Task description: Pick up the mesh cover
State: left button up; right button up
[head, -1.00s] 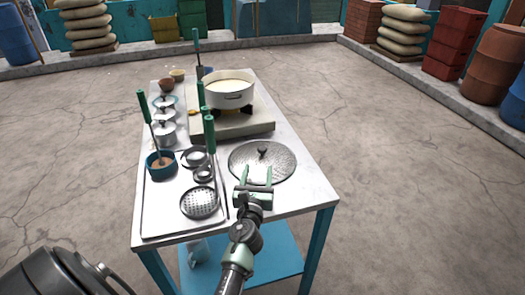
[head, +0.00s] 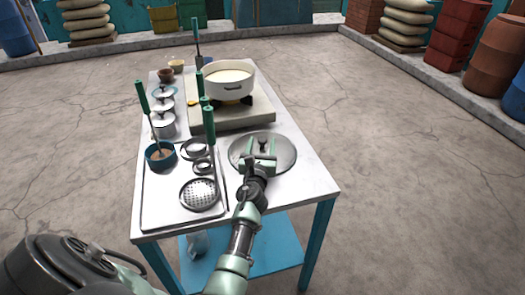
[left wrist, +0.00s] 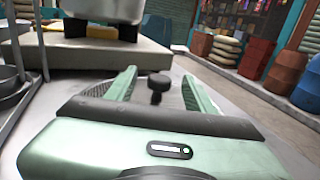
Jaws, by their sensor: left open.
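The mesh cover (head: 284,158) is a round grey lid with a dark knob (head: 263,145) at its middle. It lies flat on the right side of the white table. My left gripper (head: 262,153) is over the cover, its two green fingers open on either side of the knob. In the left wrist view the knob (left wrist: 158,84) stands between the fingertips (left wrist: 158,85), apart from both. The gripper hides part of the cover. My right gripper is not in view.
A pot (head: 228,84) of white liquid stands on a stove block (head: 245,116) behind the cover. A tray (head: 160,212) with a skimmer (head: 199,194) and a teal cup (head: 161,157) is at the left. Stacked metal pots (head: 163,126) stand behind it.

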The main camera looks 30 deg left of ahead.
pick_arm(q)
grip_shut()
jog(key=shift+r, duration=0.1)
